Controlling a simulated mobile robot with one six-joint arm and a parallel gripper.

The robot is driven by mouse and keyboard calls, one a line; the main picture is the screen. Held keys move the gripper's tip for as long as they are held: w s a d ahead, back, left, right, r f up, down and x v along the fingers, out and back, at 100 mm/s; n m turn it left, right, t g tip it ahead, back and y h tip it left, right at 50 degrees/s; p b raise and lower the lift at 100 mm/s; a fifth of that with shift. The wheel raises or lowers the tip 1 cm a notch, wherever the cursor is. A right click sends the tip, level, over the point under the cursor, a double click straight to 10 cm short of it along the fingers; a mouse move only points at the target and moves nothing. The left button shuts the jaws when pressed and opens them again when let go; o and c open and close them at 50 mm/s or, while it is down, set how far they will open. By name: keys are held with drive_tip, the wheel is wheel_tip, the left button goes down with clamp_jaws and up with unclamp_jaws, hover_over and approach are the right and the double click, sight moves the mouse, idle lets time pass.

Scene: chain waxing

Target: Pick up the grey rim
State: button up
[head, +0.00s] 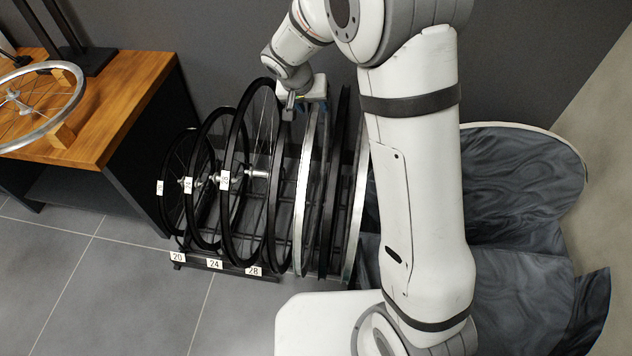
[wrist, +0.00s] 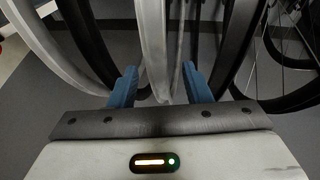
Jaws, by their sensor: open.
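A grey rim (head: 302,205) stands upright in the floor rack, just right of the spoked black wheels. In the wrist view this grey rim (wrist: 152,40) runs between the two blue fingers. My gripper (wrist: 158,84) is open, with one finger on each side of it and gaps showing. In the head view my gripper (head: 301,98) is over the top of the rack, its fingers partly hidden. A second grey rim (head: 356,200) stands further right, partly behind my arm; it is at the left in the wrist view (wrist: 45,45).
Black rims (head: 330,190) stand close on both sides of the grey rim. Several black spoked wheels (head: 232,190) fill the rack's left. A wooden bench (head: 130,95) with a silver spoked wheel (head: 75,92) is further left. Dark draped cloth (head: 520,190) lies right of my arm.

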sight(314, 110)
drive_tip(key=b+x, duration=0.1)
drive_tip(key=x, duration=0.3)
drive_tip(key=shift+f, duration=0.2)
drive_tip(key=shift+r, duration=0.1)
clamp_jaws()
idle(1.1)
